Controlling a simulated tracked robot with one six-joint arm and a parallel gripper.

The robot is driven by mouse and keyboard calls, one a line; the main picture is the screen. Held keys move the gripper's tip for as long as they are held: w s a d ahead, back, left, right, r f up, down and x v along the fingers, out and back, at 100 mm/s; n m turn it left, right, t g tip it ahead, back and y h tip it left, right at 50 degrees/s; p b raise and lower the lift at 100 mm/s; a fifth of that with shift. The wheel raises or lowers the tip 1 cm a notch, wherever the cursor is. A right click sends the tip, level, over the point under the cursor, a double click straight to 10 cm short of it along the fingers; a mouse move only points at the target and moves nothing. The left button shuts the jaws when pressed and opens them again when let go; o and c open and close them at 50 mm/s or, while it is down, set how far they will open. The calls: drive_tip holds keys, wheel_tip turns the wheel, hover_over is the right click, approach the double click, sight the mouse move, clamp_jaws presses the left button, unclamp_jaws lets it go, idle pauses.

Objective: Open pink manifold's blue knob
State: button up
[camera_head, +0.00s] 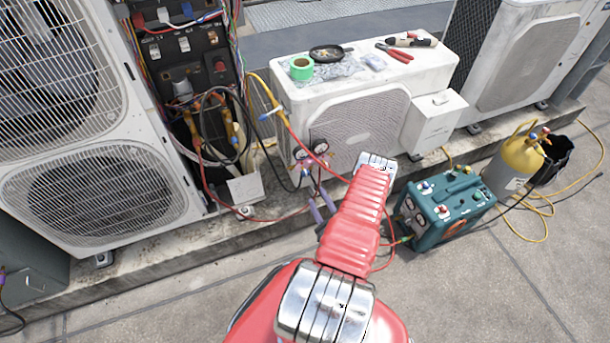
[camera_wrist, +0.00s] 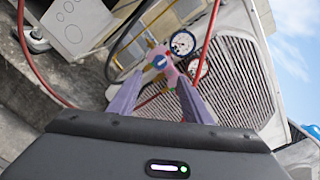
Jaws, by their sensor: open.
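The pink manifold (camera_wrist: 171,74) is ahead of my gripper in the wrist view, with two round gauges (camera_wrist: 183,42) on it. Its blue knob (camera_wrist: 160,61) faces me near the middle of the wrist view. In the head view the manifold (camera_head: 306,164) hangs in front of the white condenser, left of my red arm; its knob is too small there to tell clearly. My gripper (camera_wrist: 160,76) is open, its two purple fingers apart on either side of the line to the knob. The fingertips appear just short of it; contact cannot be told. My gripper (camera_head: 317,193) also shows in the head view.
Red and yellow hoses (camera_head: 270,112) run by the manifold. A white condenser (camera_head: 350,125) stands behind it, with tape and tools on top. A teal machine (camera_head: 449,211) and a yellow cylinder (camera_head: 516,160) stand to the right. The pavement in front is mostly clear.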

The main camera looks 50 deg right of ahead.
sight(306, 176)
drive_tip(key=x, duration=1.3)
drive_tip(key=shift+w+d, duration=0.15)
drive_tip(key=shift+w, duration=0.2)
drive_tip(key=shift+c, duration=0.4)
drive_tip(key=c, duration=0.9)
drive_tip(key=shift+c, duration=0.3)
